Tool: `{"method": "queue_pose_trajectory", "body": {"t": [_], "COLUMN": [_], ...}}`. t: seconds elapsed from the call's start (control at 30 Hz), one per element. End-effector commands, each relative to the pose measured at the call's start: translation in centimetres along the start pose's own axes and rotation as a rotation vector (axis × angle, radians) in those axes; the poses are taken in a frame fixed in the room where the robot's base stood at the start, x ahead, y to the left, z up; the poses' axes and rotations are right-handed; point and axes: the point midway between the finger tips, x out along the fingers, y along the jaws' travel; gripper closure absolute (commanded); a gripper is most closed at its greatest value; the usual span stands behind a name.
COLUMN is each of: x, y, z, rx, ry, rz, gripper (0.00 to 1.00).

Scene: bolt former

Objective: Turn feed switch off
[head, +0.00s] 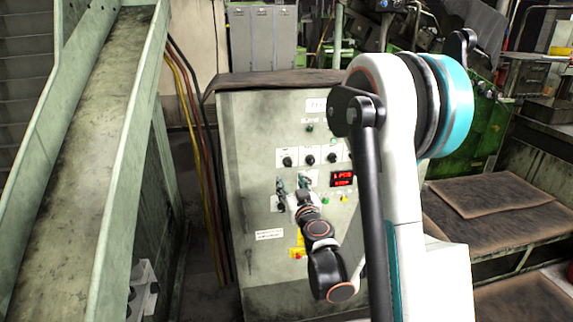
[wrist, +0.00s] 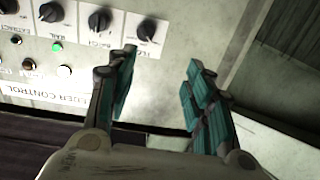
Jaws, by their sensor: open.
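A pale control cabinet (head: 250,120) with rows of black rotary switches stands ahead in the head view. The wrist view shows its panel upside down, with a row of black switches. The end switch (wrist: 147,29) of that row has a short label that may read as feed, but is hard to make out. The leftmost switch of the upper row (head: 287,161) shows in the head view. My gripper (head: 293,185) is in front of the panel's left part, below that row. In the wrist view my gripper (wrist: 160,67) is open with nothing between its fingers, apart from the end switch.
A lit green button (wrist: 65,72) sits near the switches. The panel also carries a red display (head: 343,179) and a yellow-and-red control (head: 298,252). A sloping metal conveyor frame (head: 90,130) stands at the left, with hanging cables (head: 192,130) beside the cabinet. Brown-topped benches (head: 490,215) are at the right.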

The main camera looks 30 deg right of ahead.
Motion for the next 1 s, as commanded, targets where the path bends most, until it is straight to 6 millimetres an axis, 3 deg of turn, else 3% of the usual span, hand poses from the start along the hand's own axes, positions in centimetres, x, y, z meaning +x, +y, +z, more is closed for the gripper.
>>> {"method": "queue_pose_trajectory", "body": {"t": [0.13,0.37,0.8,1.0], "x": [0.2,1.9,10.2,12.8], "y": [1.7,2.0,2.5,2.6], "z": [1.0,1.2,1.3,1.2], "rx": [0.009,0.010,0.009,0.011], "ry": [0.005,0.005,0.004,0.004], "rz": [0.049,0.057,0.057,0.057], "gripper": [0.53,0.53,0.53,0.53]}}
